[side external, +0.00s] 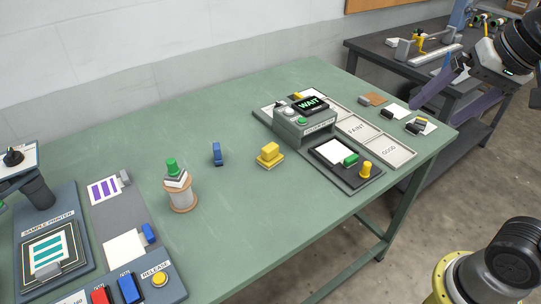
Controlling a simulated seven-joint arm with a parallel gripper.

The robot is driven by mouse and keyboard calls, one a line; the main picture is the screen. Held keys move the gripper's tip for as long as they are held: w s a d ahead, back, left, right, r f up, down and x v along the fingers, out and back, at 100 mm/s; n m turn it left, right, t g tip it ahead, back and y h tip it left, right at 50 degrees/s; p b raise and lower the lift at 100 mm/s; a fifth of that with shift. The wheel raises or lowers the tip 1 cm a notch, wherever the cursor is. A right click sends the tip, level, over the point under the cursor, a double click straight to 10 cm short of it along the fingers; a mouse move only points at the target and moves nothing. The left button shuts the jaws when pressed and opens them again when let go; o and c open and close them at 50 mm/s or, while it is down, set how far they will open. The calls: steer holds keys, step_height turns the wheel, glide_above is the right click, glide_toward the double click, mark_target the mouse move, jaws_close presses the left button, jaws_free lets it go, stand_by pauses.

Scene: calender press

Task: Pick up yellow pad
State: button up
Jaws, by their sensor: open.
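The yellow pad (270,153) sits near the middle of the green table. It looks like a yellow block on a pale, slightly wider base. My gripper (438,111) is at the upper right, over the table's right end, with its purple fingers spread apart. It is empty and well apart from the yellow pad. Nothing hides the pad in this view.
A blue block (217,154) stands left of the pad, and a wooden spool (180,193) with a green-topped piece on it is further left. A grey device reading WAIT (309,111) stands right of the pad. The sample printer (47,243) is at far left.

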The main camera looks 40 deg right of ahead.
steer(key=w+a+r+m+g, duration=0.15)
steer(key=w+r+m, duration=0.35)
steer(key=w, duration=0.8)
steer(key=m+g, duration=0.3)
glide_above(270, 147)
step_height(270, 147, down, 14)
steer(key=shift+g, duration=0.45)
steer(key=f, duration=1.3)
steer(key=shift+a+f, duration=0.1)
steer(key=shift+a, duration=0.15)
steer(key=shift+d+f, duration=0.15)
steer(key=shift+f, duration=1.35)
steer(key=shift+d+f, duration=0.15)
steer(key=shift+f, duration=1.35)
steer(key=c, duration=1.5)
steer(key=shift+o, duration=0.2)
steer(key=shift+r, duration=0.15)
